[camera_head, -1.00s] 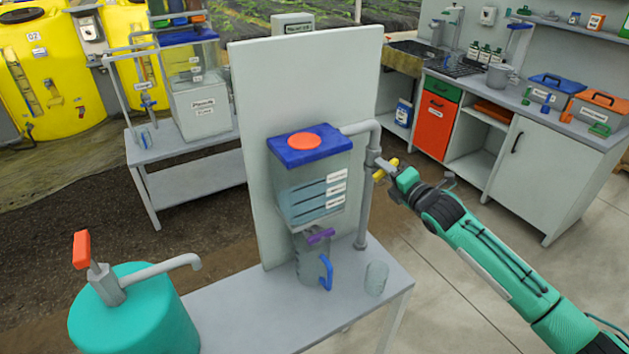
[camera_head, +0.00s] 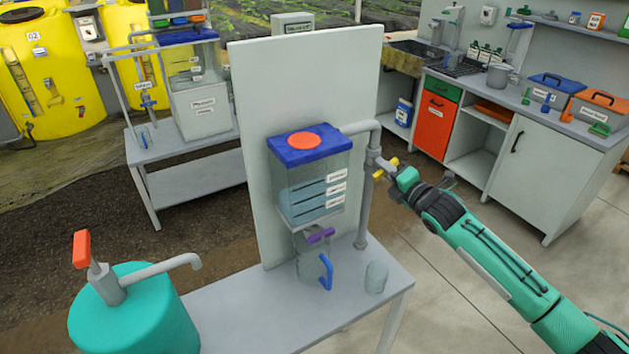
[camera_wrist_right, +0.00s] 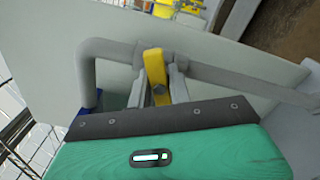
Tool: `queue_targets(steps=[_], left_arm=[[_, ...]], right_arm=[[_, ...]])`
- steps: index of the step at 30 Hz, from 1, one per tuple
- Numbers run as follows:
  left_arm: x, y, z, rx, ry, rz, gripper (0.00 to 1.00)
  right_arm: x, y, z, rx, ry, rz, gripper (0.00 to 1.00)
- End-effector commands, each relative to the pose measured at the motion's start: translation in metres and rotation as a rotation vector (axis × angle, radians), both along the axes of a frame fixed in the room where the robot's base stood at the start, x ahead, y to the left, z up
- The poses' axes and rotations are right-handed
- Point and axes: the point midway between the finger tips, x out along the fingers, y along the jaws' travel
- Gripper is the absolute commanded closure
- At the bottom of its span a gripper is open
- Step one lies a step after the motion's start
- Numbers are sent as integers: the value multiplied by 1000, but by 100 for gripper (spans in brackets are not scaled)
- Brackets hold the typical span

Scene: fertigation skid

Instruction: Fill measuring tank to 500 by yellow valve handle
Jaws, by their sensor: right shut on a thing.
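The measuring tank (camera_head: 318,205) is a clear box with a blue lid and orange disc, fixed to a pale upright panel. Its front has three dark level lines with white labels, too small to read. Bluish liquid shows inside, but its exact level is unclear. The yellow valve handle (camera_head: 379,174) sits on the grey pipe to the right of the tank. My right gripper (camera_head: 392,170) is shut on this handle. In the right wrist view the yellow handle (camera_wrist_right: 154,68) stands between the two fingers (camera_wrist_right: 159,90). My left gripper is out of view.
Below the tank are a purple handle (camera_head: 321,235) and a jug with a blue handle (camera_head: 312,268). A clear cup (camera_head: 377,277) stands on the bench (camera_head: 240,310). A teal drum (camera_head: 135,320) with a red-handled pump is at the front left.

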Motion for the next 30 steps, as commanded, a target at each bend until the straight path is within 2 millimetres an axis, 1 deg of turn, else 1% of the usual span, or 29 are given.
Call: queue_targets(steps=[1, 5, 10, 15, 19, 24, 25, 27, 28, 30], left_arm=[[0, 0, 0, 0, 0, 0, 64], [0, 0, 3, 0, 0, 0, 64], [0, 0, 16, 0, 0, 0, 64], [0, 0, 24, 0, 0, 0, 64], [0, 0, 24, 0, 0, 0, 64], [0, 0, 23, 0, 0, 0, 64], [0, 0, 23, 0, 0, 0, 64], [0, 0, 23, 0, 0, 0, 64], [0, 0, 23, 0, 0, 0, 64], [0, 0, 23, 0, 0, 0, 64]], right_arm=[[-1, 0, -3, -2, 6, 1, 100], [-1, 0, -2, 25, 21, 1, 100], [-1, 0, -1, 213, 133, -2, 100], [-1, 1, -2, 398, 237, -1, 100], [-1, 1, -3, 450, 267, -1, 100], [-1, 0, -4, 452, 267, -1, 99], [-1, 0, -4, 451, 266, -1, 75], [-1, 0, -3, 450, 266, -1, 62], [-1, 0, -3, 450, 266, -1, 56], [0, 0, -2, 450, 264, 0, 56]])
